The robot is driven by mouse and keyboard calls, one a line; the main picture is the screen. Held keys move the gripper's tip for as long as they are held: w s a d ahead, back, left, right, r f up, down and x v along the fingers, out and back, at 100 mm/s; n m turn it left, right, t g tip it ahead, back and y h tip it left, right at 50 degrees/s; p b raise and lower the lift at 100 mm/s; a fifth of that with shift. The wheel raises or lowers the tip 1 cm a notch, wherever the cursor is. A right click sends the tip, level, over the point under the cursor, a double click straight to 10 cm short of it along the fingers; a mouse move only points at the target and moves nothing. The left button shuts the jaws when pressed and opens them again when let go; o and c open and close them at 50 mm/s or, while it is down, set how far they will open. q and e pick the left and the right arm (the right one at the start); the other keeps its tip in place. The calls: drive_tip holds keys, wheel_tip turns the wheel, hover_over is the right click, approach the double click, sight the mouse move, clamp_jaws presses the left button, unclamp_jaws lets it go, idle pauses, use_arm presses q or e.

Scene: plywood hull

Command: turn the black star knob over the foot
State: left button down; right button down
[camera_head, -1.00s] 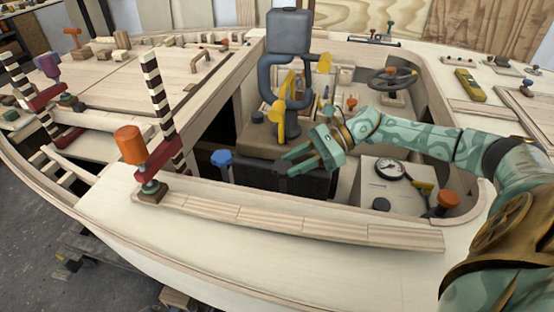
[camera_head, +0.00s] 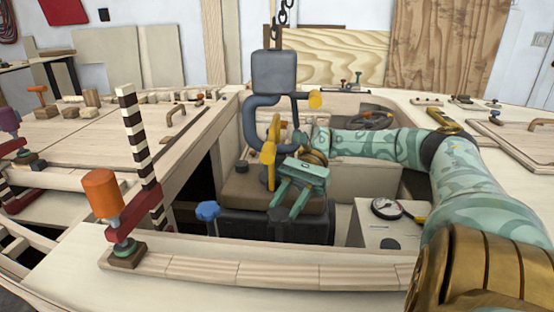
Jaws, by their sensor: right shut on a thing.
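My right gripper (camera_head: 284,212), green, reaches in from the right with its fingers pointing down at the front of the dark engine block (camera_head: 308,228). Its fingers are closed on the black star knob (camera_head: 279,217), a dark piece mostly hidden between and behind the fingertips. The foot below the knob cannot be made out against the dark block. A blue star knob (camera_head: 207,212) stands apart to the left of the gripper. My left gripper is not in view.
A gauge box (camera_head: 385,228) is to the right. An orange-handled clamp (camera_head: 102,193) stands on the front plank (camera_head: 200,268) at left.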

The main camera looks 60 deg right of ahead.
drive_tip(key=shift+a+f, duration=0.15)
drive_tip(key=shift+f, duration=0.2)
drive_tip(key=c, duration=1.1)
unclamp_jaws()
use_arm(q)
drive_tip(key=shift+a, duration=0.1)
use_arm(e)
drive_tip(key=shift+w+a+r, duration=0.1)
drive_tip(key=shift+r, duration=0.05)
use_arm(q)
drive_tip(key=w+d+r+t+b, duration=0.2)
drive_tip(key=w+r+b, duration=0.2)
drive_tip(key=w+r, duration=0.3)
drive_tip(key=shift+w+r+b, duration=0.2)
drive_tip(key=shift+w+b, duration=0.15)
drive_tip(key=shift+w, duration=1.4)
use_arm(e)
drive_tip(key=v, duration=0.7)
drive_tip(key=shift+d, duration=0.25)
